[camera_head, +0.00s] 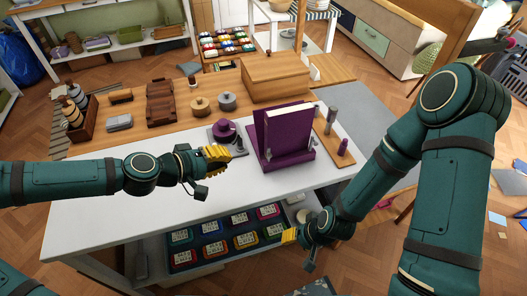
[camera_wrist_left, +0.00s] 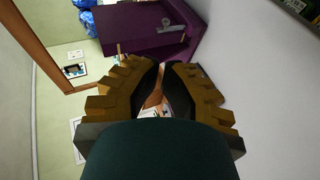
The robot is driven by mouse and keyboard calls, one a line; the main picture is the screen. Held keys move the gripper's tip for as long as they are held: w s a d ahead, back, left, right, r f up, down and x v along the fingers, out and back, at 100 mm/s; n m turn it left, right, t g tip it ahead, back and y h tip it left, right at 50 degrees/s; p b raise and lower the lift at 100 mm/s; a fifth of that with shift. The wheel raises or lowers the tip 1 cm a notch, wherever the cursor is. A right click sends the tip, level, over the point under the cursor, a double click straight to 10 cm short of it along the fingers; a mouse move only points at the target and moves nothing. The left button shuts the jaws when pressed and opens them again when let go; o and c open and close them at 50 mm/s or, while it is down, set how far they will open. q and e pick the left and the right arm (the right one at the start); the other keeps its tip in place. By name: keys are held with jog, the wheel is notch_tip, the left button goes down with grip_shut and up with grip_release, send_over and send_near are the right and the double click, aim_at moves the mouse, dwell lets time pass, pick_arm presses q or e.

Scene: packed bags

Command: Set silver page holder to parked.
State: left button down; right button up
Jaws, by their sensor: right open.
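The silver page holder (camera_head: 268,155) is a small metal piece low on the front of the purple book stand (camera_head: 300,158), which holds a book with pale pages. In the left wrist view a silver lever-like part (camera_wrist_left: 170,27) shows against the purple stand (camera_wrist_left: 140,30). Whether it is raised or lowered is hard to tell. My left gripper (camera_head: 218,158) is left of the stand, apart from it; in its wrist view the yellow fingers (camera_wrist_left: 162,66) come together at the tips with nothing held. My right gripper (camera_head: 289,236) is open and empty, low at the table's front edge.
A purple knob (camera_head: 224,131) on a grey plate stands just behind my left gripper. A wooden board (camera_head: 332,140) with a metal post and a purple peg is right of the stand. The white tabletop (camera_head: 110,220) is clear at front left. Colourful boxes (camera_head: 246,240) fill the shelf below.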

pick_arm(q)
jog(key=b+x, duration=0.3)
jog(key=x, duration=1.1)
jog(key=shift+b, duration=0.4)
jog(key=shift+d+y+p, duration=0.15)
jog(key=shift+y+p, duration=0.15)
jog(key=shift+p, duration=0.3)
